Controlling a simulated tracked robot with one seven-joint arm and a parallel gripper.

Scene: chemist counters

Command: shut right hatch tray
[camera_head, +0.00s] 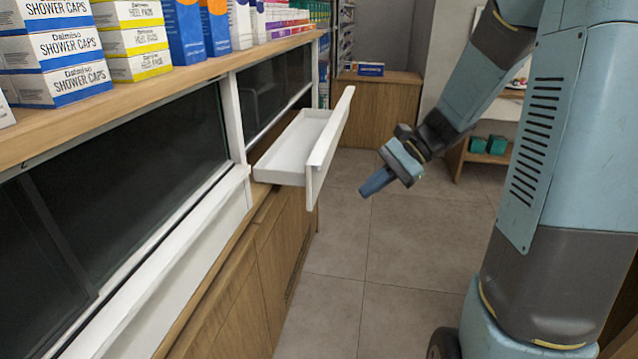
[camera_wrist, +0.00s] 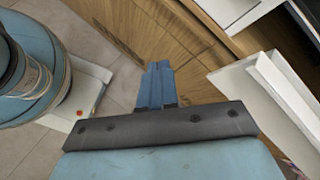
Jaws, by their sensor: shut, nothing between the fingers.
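The right hatch tray (camera_head: 290,150) is a white shallow drawer pulled out from the counter front, with a tall white front panel (camera_head: 329,148). It looks empty. In the wrist view the white panel (camera_wrist: 250,100) shows at the right. My gripper (camera_head: 376,182) is to the right of the panel in the head view, apart from it, over the aisle. Its blue fingers (camera_wrist: 157,82) are together with nothing between them.
The counter (camera_head: 255,275) with wooden doors runs along the left, with boxes (camera_head: 60,60) on its top shelf. A closed white hatch front (camera_head: 170,270) is nearer. A wooden cabinet (camera_head: 375,110) stands at the back. The tiled floor (camera_head: 345,270) is clear.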

